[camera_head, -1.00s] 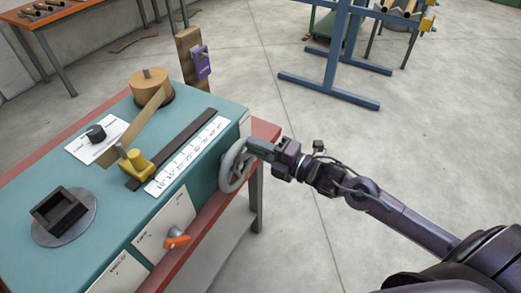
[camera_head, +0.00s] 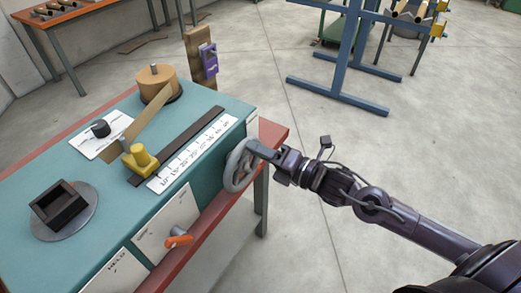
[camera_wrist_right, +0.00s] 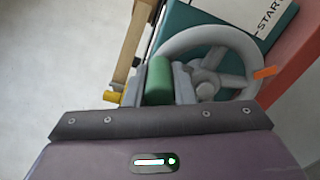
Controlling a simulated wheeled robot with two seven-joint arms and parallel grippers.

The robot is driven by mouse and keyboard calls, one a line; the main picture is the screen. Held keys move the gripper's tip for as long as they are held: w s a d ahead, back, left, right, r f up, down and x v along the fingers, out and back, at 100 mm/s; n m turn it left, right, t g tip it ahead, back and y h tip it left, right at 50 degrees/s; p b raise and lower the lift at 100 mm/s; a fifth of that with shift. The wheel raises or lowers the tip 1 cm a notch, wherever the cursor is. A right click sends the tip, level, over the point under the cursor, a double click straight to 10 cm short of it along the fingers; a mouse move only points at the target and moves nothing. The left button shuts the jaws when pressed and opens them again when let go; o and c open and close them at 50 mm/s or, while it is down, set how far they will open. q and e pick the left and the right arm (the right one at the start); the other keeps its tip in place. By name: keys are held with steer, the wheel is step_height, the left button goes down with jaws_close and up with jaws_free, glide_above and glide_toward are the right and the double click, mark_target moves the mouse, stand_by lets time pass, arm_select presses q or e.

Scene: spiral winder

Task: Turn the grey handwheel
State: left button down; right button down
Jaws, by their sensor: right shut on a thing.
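The grey handwheel (camera_head: 240,166) is on the right side face of the teal winder (camera_head: 215,98). It also shows in the right wrist view (camera_wrist_right: 222,38), with spokes, a hub and an orange mark on its rim. My right gripper (camera_head: 252,148) reaches it from the right and is shut at the upper right part of the wheel. In the right wrist view a green handle (camera_wrist_right: 158,80) lies between the fingers, next to the wheel's rim. The fingers hide part of the rim. My left gripper is in neither view.
On the winder's top are a yellow slider (camera_head: 139,157), a white scale (camera_head: 192,153), a black knob (camera_head: 101,128) and a brown roll (camera_head: 158,84). An orange lever (camera_head: 178,238) is on the front panel. A blue stand (camera_head: 340,95) is behind.

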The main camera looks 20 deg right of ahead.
steer(key=c, duration=1.2)
jaws_free()
steer(key=shift+c, duration=0.2)
steer(key=shift+s+d+f, duration=0.15)
steer(key=shift+s+d, duration=0.25)
steer(key=shift+s, duration=0.05)
steer(key=v, duration=0.6)
steer(key=shift+s+d, duration=0.15)
steer(key=shift+s, duration=0.15)
